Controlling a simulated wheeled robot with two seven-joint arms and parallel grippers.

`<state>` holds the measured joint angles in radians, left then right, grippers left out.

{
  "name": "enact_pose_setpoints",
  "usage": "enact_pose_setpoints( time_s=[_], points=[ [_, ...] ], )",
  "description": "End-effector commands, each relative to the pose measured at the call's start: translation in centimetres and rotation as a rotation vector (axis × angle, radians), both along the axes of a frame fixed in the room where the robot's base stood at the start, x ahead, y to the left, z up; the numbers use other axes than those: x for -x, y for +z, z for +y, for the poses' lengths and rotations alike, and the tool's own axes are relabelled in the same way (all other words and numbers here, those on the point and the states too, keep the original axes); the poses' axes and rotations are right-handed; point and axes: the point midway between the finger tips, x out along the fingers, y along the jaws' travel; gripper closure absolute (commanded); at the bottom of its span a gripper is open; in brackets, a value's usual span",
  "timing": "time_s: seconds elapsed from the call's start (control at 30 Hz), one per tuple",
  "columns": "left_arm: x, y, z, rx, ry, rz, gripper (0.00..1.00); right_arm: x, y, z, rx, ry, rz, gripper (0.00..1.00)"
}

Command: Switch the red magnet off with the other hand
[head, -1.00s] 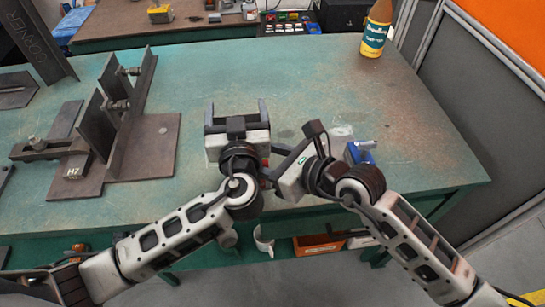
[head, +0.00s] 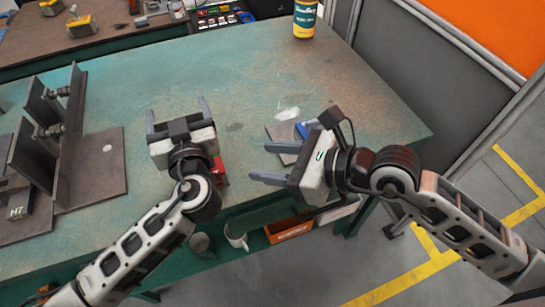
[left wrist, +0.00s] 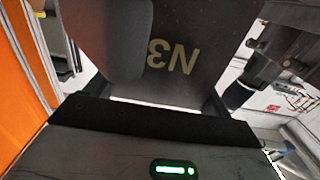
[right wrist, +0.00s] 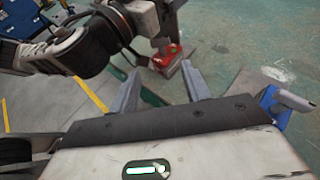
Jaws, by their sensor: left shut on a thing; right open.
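The red magnet (head: 219,171) is beside the right side of my left gripper, near the table's front edge. It also shows in the right wrist view (right wrist: 170,62), close below the left gripper's housing. My left gripper (head: 177,107) is shut on a dark plate marked N3 (left wrist: 205,75), which fills much of the left wrist view. The plate cannot be made out in the head view. My right gripper (head: 258,163) is open and empty, its fingers pointing left toward the red magnet with a gap between. The magnet's switch position cannot be told.
A blue magnet (right wrist: 268,98) lies beside my right gripper. Dark steel fixture plates (head: 95,170) stand at the left of the green table (head: 240,75). A yellow-labelled bottle (head: 305,18) stands at the back. An orange bin (head: 288,230) is below the front edge. The table's middle is clear.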

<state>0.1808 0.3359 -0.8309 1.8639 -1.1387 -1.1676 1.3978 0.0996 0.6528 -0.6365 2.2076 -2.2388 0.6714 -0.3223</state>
Motion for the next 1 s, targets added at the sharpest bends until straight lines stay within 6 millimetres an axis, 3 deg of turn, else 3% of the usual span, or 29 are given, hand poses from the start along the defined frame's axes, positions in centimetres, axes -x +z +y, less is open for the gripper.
enact_pose_setpoints(
  time_s=[0.07, 0.1, 0.27, 0.6, 1.0],
  points=[
    [-0.1, 0.2, 0.1, 0.0, 0.002, -0.005, 0.64, 0.0, 0.0, 0.0, 0.0, 0.0, 0.0, 0.53],
    [-0.1, 0.2, 0.1, 0.0, 0.002, -0.005, 0.64, 0.0, 0.0, 0.0, 0.0, 0.0, 0.0, 0.58],
    [-0.1, 0.2, 0.1, 0.0, 0.002, -0.005, 0.64, 0.3, -0.5, 0.1, -0.011, 0.017, 0.007, 1.0],
    [-0.1, 0.2, 0.1, 0.0, 0.002, -0.005, 0.64, 2.6, -3.6, 0.0, -0.185, 0.12, -0.033, 1.0],
    [-0.1, 0.2, 0.1, -0.001, 0.002, -0.005, 0.64, 2.9, -5.5, -2.7, -0.344, 0.008, -0.177, 1.0]
  ],
)
